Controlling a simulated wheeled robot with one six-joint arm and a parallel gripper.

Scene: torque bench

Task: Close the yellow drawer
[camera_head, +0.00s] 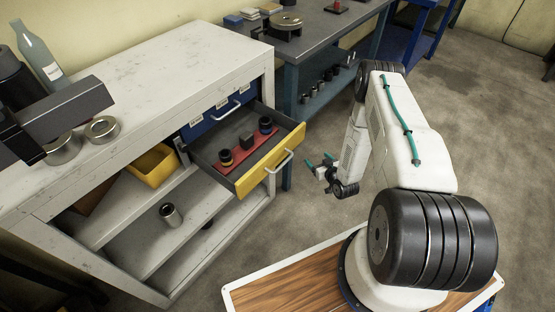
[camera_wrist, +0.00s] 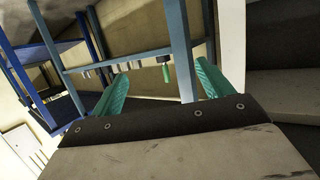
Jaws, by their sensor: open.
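The yellow drawer (camera_head: 270,165) is pulled out of the grey workbench in the head view. Its front has a pale bar handle (camera_head: 280,162). Inside it a red tray (camera_head: 229,160) carries several dark cylindrical parts and a dark block. My gripper (camera_head: 321,163) is in the air to the right of the drawer front, apart from the handle. Its teal fingers are spread, and nothing shows between them. In the wrist view the open fingers (camera_wrist: 160,88) frame a blue-legged bench behind; I cannot make out the yellow drawer front there.
A blue drawer (camera_head: 205,120) sits above the yellow one, its front in line with the bench. A yellow bin (camera_head: 153,165) and a metal cylinder (camera_head: 171,215) are on the lower shelves. A second bench (camera_head: 325,45) stands behind.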

